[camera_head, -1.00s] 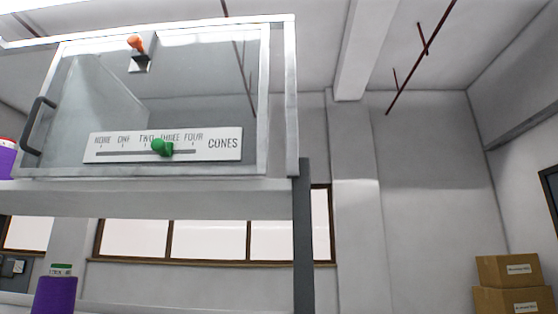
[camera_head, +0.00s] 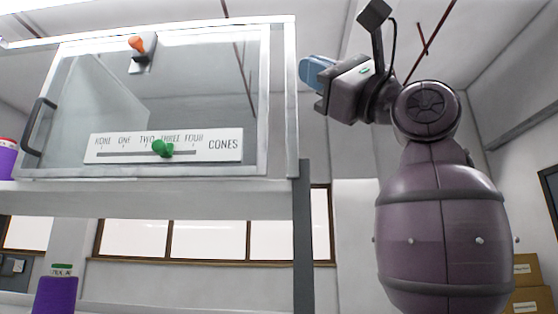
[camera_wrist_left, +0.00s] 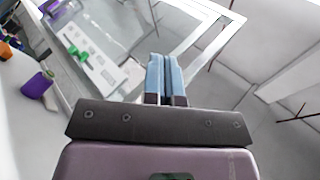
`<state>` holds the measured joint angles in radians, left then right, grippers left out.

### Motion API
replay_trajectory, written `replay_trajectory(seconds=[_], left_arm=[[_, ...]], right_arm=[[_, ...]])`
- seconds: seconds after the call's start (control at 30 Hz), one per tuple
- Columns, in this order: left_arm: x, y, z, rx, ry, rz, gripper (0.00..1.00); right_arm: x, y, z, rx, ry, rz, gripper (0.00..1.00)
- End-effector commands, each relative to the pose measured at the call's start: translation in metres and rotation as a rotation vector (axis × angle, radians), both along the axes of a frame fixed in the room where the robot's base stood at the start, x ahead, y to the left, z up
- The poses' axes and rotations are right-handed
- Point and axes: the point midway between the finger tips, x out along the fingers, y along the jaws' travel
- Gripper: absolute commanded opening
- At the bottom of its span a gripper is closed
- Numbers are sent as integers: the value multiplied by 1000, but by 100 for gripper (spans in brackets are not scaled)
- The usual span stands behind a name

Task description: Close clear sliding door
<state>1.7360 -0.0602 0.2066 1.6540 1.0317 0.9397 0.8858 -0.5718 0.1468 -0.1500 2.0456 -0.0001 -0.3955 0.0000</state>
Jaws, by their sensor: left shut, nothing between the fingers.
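The clear sliding door (camera_head: 200,82) is a see-through pane in a pale frame on the front of a shelf-mounted case. Its dark bar handle (camera_head: 36,126) is at the left edge. How far the door stands open is hard to tell. My left gripper (camera_head: 308,72), with blue fingers, is shut and empty just right of the case's right post (camera_head: 291,100), apart from the handle. In the left wrist view its fingers (camera_wrist_left: 166,75) are together, with the clear pane (camera_wrist_left: 160,25) beyond them. My right gripper is not in view.
A white label plate (camera_head: 220,145) with a green slider (camera_head: 162,148) and an orange-tipped lever (camera_head: 137,46) are at the case. Purple containers (camera_head: 55,296) stand at the left. The shelf (camera_head: 150,198) runs below. Boxes (camera_head: 528,270) stand far right.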

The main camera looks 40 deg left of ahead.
Motion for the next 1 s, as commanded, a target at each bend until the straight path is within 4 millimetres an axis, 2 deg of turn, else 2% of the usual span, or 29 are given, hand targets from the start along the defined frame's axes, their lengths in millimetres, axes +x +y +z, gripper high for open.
replay_trajectory(seconds=[0.07,0.2,0.3,0.43,0.67,0.77,1.0], left_arm=[[9,11,-5,-124,-95,-168,0],[37,24,-31,-356,-252,-407,0],[54,27,-53,-505,-353,-512,0],[66,28,-74,-641,-476,-583,0],[69,32,-83,-699,-574,-606,0],[72,41,-84,-699,-576,-607,0],[80,79,-83,-697,-577,-604,0]], right_arm=[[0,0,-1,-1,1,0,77],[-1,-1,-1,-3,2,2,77],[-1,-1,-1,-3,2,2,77],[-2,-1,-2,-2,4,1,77],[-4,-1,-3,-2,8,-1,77],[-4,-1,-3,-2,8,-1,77],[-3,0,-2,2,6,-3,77]])
